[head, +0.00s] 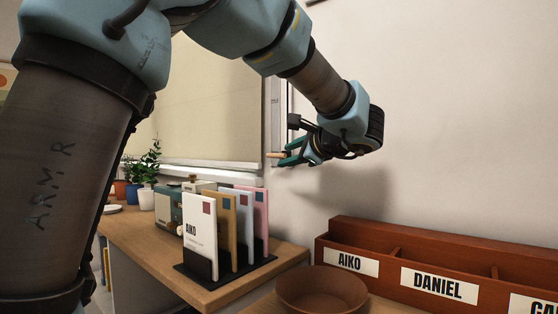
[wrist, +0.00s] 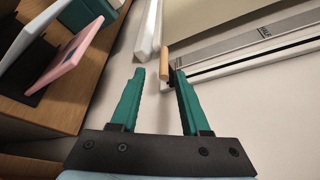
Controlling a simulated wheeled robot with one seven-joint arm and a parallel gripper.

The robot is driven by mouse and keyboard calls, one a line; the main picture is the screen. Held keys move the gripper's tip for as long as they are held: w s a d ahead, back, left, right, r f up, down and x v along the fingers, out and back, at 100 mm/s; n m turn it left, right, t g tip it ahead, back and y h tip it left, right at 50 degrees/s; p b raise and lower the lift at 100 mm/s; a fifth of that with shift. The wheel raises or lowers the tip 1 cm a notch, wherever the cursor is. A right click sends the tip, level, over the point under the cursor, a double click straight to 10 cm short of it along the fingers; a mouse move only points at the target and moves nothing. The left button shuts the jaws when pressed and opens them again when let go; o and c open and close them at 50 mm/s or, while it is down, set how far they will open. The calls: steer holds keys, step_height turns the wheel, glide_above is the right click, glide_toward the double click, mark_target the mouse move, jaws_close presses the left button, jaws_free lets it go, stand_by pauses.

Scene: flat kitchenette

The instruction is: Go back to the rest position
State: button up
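My gripper (head: 290,155) is raised in front of the wall near the window's right edge, above and to the right of the letter rack. In the wrist view my gripper (wrist: 160,75) has its two green fingers spread apart, with nothing held between them. A small wooden peg-like piece (head: 273,155) shows just beyond the fingertips. It also shows in the wrist view (wrist: 164,62), by the window frame; I cannot tell how far it is from the fingers.
A black rack (head: 232,268) holds several upright envelopes, the front one marked AIKO. A brown bowl (head: 322,291) sits beside a wooden sorter (head: 385,262) labelled AIKO and DANIEL. Potted plants (head: 147,198) and a green appliance (head: 168,208) stand farther back. Open air surrounds the gripper's right side.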

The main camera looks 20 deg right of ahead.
steer(key=shift+v, duration=0.95)
